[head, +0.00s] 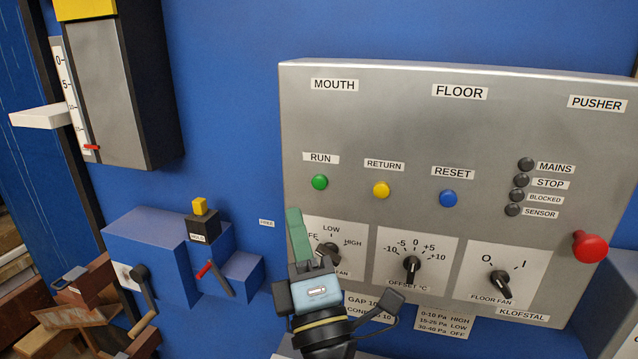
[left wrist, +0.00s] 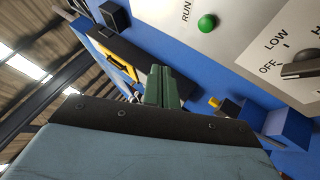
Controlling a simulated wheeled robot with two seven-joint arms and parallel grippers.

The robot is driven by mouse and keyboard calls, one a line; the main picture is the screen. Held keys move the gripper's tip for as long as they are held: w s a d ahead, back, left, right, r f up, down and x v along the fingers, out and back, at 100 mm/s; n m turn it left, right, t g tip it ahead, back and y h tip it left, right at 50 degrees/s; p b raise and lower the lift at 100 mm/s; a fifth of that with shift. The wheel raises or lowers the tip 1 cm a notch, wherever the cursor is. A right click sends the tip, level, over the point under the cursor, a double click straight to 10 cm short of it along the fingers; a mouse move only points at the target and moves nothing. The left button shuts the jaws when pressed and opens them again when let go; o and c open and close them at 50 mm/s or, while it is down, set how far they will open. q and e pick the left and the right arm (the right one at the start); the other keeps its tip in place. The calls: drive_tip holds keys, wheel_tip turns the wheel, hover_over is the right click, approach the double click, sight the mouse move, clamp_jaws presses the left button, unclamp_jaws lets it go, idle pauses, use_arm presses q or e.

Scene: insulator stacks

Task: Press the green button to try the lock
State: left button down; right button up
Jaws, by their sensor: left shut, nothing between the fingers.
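The green button (head: 319,182) sits under the RUN label on the grey control panel (head: 400,140), in its left part. It also shows at the top of the left wrist view (left wrist: 207,23). My left gripper (head: 294,214) is shut and empty, its green fingers together and pointing up. In the head view its tips appear just below and left of the green button, apart from it. The tips also show in the left wrist view (left wrist: 160,70). The distance from tips to panel is hard to tell. My right gripper is not in view.
A yellow RETURN button (head: 381,190) and a blue RESET button (head: 448,198) are right of the green one. Dark knobs (head: 412,264) sit below, one partly behind my gripper. A red mushroom knob (head: 590,246) sticks out at right. Blue boxes with a lever (head: 140,274) stand at left.

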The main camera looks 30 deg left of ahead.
sight(319, 182)
use_arm(q)
drive_tip(key=shift+w+a, duration=0.3)
drive_tip(key=shift+w, duration=1)
drive_tip(key=shift+w+a, duration=0.35)
drive_tip(key=shift+w, duration=0.95)
drive_tip(key=shift+w+a, duration=0.3)
drive_tip(key=shift+w, duration=1)
drive_tip(key=shift+w, duration=0.1)
drive_tip(key=shift+w+a, duration=0.1)
drive_tip(key=shift+w, duration=0.2)
drive_tip(key=shift+w+a, duration=0.1)
drive_tip(key=shift+w, duration=0.35)
drive_tip(key=shift+s, duration=0.15)
drive_tip(key=shift+s+d+p, duration=0.2)
drive_tip(key=shift+s+p, duration=0.2)
drive_tip(key=shift+s, duration=0.35)
drive_tip(key=shift+s, duration=0.1)
